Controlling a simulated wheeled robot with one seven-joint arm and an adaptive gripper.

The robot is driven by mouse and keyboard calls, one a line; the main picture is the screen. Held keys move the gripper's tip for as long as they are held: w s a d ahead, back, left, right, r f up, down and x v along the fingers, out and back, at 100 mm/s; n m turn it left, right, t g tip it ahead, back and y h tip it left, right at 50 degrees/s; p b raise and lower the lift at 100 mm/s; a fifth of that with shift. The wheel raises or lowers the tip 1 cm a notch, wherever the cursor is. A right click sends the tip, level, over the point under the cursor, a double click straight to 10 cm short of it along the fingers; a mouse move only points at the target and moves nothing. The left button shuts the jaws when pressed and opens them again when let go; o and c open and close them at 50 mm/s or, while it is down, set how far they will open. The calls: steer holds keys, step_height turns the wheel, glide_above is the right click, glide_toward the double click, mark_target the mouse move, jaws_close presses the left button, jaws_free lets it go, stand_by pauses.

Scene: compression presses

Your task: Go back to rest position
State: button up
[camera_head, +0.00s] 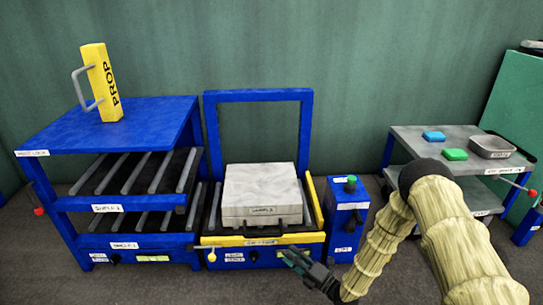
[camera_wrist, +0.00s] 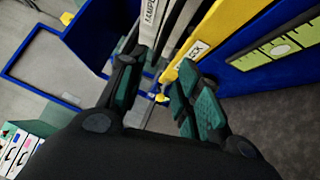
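My gripper (camera_head: 303,268) is in front of the blue press, low and near its yellow front bar (camera_head: 250,240). In the wrist view my gripper (camera_wrist: 158,92) has its two green-padded fingers apart, with nothing seen held between them. The yellow bar (camera_wrist: 202,45) shows beyond the right finger. A pale block labelled as a sample (camera_head: 261,192) lies in the press bed, under the upright blue frame (camera_head: 258,96). My arm, in a pale ribbed cover, reaches in from the right of the head view.
A blue rack (camera_head: 105,126) with roller shelves stands left, carrying a yellow PROP block (camera_head: 101,83). A blue control box (camera_head: 346,219) with a green knob stands right of the press. A grey cart (camera_head: 410,138) at the right holds blue and green pieces and a tray (camera_head: 491,147).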

steer(key=s+d+f+m+g+h+p, duration=0.1)
steer(key=s+f+m+g+h+p, duration=0.2)
steer(key=s+m, duration=0.55)
steer(key=s+d+f+m+g+h, duration=0.1)
steer(key=s+f+m+g+h, duration=0.4)
steer(key=s+m, duration=0.4)
steer(key=s+d+r+m+g+h+p, duration=0.1)
steer(key=s+d+r+m+g+h, duration=0.2)
steer(key=s, duration=0.6)
steer(key=s+d+r+m+g+h+p, duration=0.1)
steer(key=s+d+m, duration=0.2)
steer(key=s+m, duration=0.35)
steer(key=s+d+r+m+g+h+p, duration=0.15)
steer(key=s+d, duration=0.25)
steer(key=s, duration=0.6)
step_height(320, 180, up, 37)
steer(key=p, duration=3.7)
steer(key=shift+a+r, duration=0.2)
steer(key=shift+a, duration=0.1)
steer(key=shift+m, duration=0.25)
